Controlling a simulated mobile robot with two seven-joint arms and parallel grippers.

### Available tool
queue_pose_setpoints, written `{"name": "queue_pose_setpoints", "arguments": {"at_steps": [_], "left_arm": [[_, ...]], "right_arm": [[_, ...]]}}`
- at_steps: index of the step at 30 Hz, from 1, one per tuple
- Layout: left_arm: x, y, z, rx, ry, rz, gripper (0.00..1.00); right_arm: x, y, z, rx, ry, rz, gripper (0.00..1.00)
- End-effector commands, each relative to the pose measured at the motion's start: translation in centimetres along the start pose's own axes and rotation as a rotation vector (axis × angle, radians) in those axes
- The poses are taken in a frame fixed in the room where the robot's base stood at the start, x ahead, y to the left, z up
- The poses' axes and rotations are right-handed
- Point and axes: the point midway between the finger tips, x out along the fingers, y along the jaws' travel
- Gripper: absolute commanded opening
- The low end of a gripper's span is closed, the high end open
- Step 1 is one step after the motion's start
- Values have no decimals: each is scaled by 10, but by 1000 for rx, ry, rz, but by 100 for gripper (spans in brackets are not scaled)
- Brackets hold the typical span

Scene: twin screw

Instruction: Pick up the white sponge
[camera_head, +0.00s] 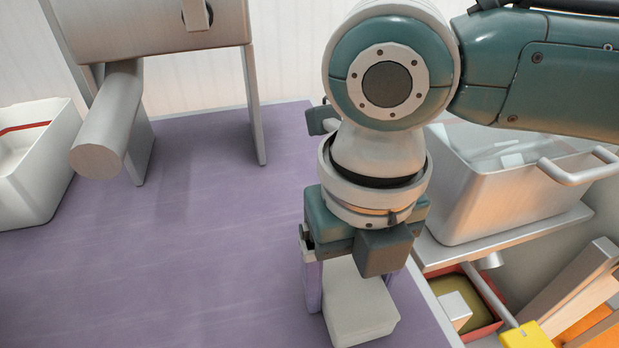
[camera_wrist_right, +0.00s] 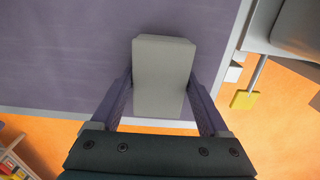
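The white sponge (camera_head: 362,312) is a pale block near the front right edge of the purple table, partly hidden by my right gripper in the head view. In the right wrist view the white sponge (camera_wrist_right: 164,72) lies lengthwise between the fingers. My right gripper (camera_head: 345,290) points down over it, one finger along each side. In the right wrist view the right gripper's fingers (camera_wrist_right: 161,82) are spread about the sponge's width, with thin gaps seeming to show; contact is unclear. My left gripper is not in view.
The purple table (camera_head: 220,230) is clear to the left. A white bin (camera_head: 35,175) and a grey machine (camera_head: 160,25) stand at the left and back. A metal container (camera_head: 490,195) is at right; a red-rimmed tray (camera_head: 487,333) and a yellow block (camera_head: 522,335) lie lower.

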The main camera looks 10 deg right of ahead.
Motion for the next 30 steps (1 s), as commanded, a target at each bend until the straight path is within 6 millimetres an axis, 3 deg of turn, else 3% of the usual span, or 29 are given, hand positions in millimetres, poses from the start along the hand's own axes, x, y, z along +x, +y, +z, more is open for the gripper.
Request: {"name": "queue_pose_setpoints", "arguments": {"at_steps": [1,15,23,30], "left_arm": [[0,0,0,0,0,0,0],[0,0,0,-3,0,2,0],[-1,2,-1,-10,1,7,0],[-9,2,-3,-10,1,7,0]], "right_arm": [[0,0,0,0,0,0,72],[0,0,0,1,0,0,22],[-2,0,0,0,-1,0,22],[-30,0,1,0,-4,2,22]]}}
